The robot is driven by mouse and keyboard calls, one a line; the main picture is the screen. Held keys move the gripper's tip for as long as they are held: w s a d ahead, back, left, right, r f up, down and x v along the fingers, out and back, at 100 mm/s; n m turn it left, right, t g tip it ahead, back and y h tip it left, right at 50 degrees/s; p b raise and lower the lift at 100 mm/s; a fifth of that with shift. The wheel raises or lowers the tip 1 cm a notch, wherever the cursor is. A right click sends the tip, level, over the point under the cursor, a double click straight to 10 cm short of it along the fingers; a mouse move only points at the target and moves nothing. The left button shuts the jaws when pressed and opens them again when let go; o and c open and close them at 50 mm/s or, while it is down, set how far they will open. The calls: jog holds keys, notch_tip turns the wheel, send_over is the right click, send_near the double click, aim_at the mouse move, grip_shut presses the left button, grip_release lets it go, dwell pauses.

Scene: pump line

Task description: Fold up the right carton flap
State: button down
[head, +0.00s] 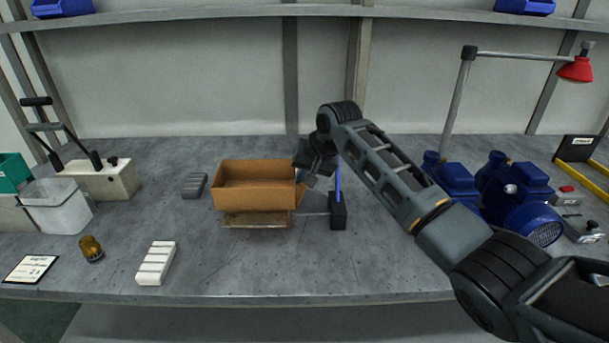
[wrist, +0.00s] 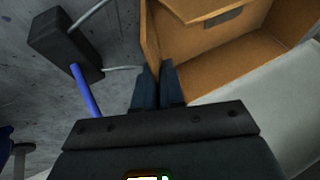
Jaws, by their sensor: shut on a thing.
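The open brown carton (head: 255,197) stands at the middle of the bench on a low support. My gripper (head: 309,178) is at the carton's right edge, coming from the upper right. In the wrist view the fingers (wrist: 158,88) are close together at the edge of a cardboard panel (wrist: 149,38), which I take to be the right flap. The flap's gripped part is hidden between the fingers. In the head view a bit of brown cardboard shows just below the gripper, and my gripper covers much of this side.
A black block (head: 338,217) with a blue post stands just right of the carton, with a thin rod towards it. Blue pumps (head: 520,200) and a red lamp (head: 575,69) are at the right. A grey ribbed block (head: 194,186) lies left of the carton.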

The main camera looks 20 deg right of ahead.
jog(key=shift+w+a+r+g+h+p, duration=0.15)
jog(key=shift+a+r+g+h+p, duration=0.2)
jog(key=shift+a+h+p, duration=0.4)
jog(key=shift+w+a+f+n+g+h+p, duration=0.1)
jog(key=shift+n+g+h+p, duration=0.1)
jog(key=shift+h, duration=0.4)
jog(key=shift+w+a+f+n+g+h+p, duration=0.1)
jog(key=shift+n+g+h+p, duration=0.1)
jog(key=shift+h, duration=0.35)
jog(key=c, duration=1.3)
grip_release()
jog(key=shift+r, duration=0.1)
jog(key=shift+b+v, duration=0.3)
jog(key=shift+v, duration=3.55)
jog(key=shift+s, duration=0.1)
